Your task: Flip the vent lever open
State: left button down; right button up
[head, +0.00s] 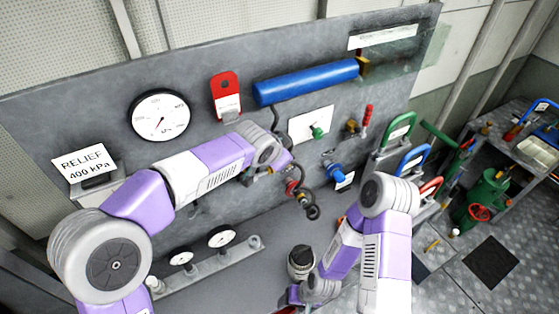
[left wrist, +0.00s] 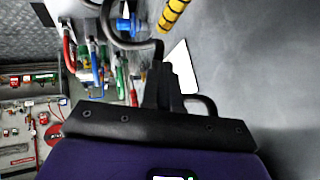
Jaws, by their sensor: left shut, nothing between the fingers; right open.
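My left arm reaches across the grey panel (head: 215,100) in the head view. Its gripper is mostly hidden behind its wrist there. In the left wrist view the left gripper (left wrist: 165,85) shows its black fingers shut and empty, in front of a white plate (left wrist: 183,68) on the panel. A yellow-and-black striped handle (left wrist: 173,14), possibly the vent lever, is above the fingertips and apart from them.
A dark hose (left wrist: 125,42) curls close beside the left fingers. A red-handled brass valve (head: 352,127), a blue cylinder (head: 306,82) and a round gauge (head: 160,115) are on the panel. Green, blue and red looped handles (head: 398,132) stand right. A dark-topped cylinder (head: 301,262) stands near my right gripper.

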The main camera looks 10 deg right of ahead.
pick_arm(q)
notch_tip(320, 180, up, 6)
jog(key=s, duration=0.2)
jog(key=shift+s+d+r, duration=0.15)
jog(key=shift+d+r, duration=0.1)
jog(key=shift+d, duration=0.15)
pick_arm(e)
jog(key=shift+w+f, duration=0.1)
jog(key=shift+f, duration=0.2)
